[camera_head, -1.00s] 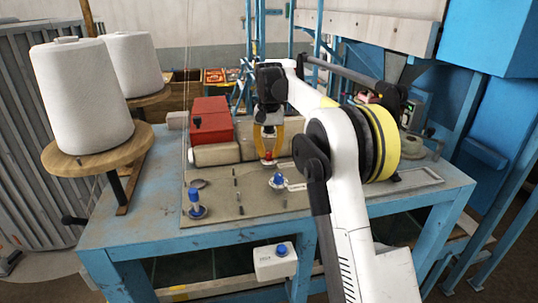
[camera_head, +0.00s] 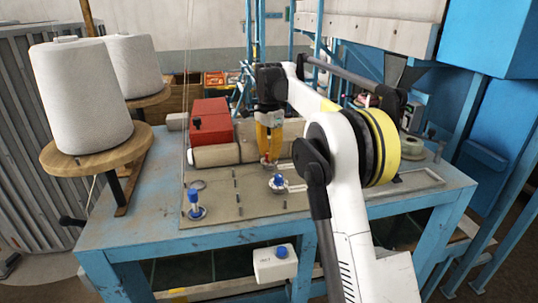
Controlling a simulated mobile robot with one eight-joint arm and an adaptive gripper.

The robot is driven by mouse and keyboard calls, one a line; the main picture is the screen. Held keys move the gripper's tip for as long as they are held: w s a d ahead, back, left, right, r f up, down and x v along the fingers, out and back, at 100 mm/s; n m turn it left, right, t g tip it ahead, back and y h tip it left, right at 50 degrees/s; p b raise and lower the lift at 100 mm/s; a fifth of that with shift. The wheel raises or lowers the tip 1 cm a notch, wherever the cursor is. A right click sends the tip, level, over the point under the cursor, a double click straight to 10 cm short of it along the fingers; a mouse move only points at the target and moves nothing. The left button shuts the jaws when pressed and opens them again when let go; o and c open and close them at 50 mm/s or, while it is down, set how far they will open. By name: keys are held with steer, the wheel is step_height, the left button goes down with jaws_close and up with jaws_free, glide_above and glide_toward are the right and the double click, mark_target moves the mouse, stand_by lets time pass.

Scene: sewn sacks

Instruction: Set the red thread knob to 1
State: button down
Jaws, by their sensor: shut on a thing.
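My gripper (camera_head: 270,160), with orange fingers, points down over the plate (camera_head: 240,208) on the blue table. Its fingers are closed together on the small red knob (camera_head: 266,163), of which only a little shows between the fingertips. The knob's number marks are too small to read. A blue knob (camera_head: 278,181) on a round metal base sits just in front of the fingertips, beside pale label strips. A second blue knob (camera_head: 194,197) stands upright at the plate's left side.
Two white thread cones (camera_head: 85,95) stand on wooden discs at the left. A red box (camera_head: 211,122) and a beige roller (camera_head: 217,155) lie behind the plate. A grey box with a blue button (camera_head: 276,262) hangs at the table's front. The plate's front middle is clear.

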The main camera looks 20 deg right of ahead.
steer(key=shift+m, duration=0.4)
steer(key=c, duration=1.2)
jaws_free()
steer(key=shift+c, duration=0.2)
step_height(320, 180, up, 12)
